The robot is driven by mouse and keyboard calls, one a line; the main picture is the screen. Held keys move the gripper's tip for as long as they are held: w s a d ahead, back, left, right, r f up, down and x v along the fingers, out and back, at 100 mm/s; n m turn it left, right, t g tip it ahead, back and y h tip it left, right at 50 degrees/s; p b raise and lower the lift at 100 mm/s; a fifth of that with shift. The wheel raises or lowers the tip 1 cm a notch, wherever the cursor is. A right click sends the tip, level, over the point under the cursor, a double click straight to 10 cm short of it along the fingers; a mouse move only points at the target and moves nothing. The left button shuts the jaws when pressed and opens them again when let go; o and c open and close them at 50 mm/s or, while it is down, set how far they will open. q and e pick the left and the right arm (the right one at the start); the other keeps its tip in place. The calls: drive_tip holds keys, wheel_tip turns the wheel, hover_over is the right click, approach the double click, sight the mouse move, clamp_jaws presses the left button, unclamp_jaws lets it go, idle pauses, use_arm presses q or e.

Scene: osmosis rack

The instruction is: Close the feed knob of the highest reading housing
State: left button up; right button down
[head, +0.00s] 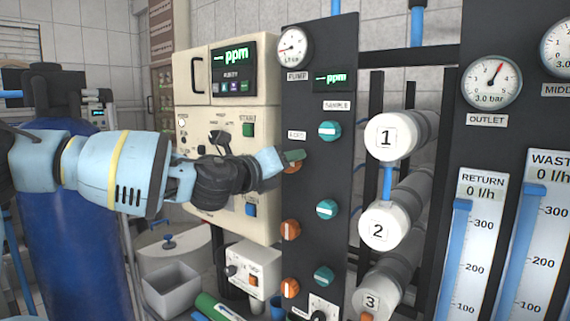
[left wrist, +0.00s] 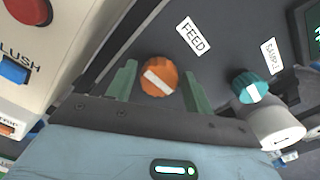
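My left gripper (head: 290,156) is at the top orange feed knob (head: 291,167) on the dark panel, partly hiding it. In the left wrist view, the feed knob (left wrist: 159,77) has a slanted white mark and sits between the two green fingers (left wrist: 160,82). The fingers are apart, with gaps visible on both sides of the knob. The middle feed knob (head: 290,230) and bottom feed knob (head: 290,288) are free. White housings 1 (head: 387,138), 2 (head: 380,229) and 3 (head: 372,302) are to the right. The panel's ppm display (head: 333,79) shows dashes. My right gripper is out of view.
Teal sample knobs (head: 330,131) run down the panel right of the orange ones; one shows near the gripper in the wrist view (left wrist: 251,86). A cream cabinet (head: 226,120) with switches stands close left. A blue tank (head: 80,230) is behind my left arm.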

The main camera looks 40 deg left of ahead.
use_arm(q)
drive_tip(key=shift+o, duration=0.7)
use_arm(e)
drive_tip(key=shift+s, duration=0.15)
use_arm(q)
drive_tip(key=shift+s, duration=0.15)
drive_tip(key=s+p, duration=0.2)
drive_tip(key=s, duration=0.5)
drive_tip(key=shift+s+d, duration=0.25)
drive_tip(key=shift+d, duration=0.2)
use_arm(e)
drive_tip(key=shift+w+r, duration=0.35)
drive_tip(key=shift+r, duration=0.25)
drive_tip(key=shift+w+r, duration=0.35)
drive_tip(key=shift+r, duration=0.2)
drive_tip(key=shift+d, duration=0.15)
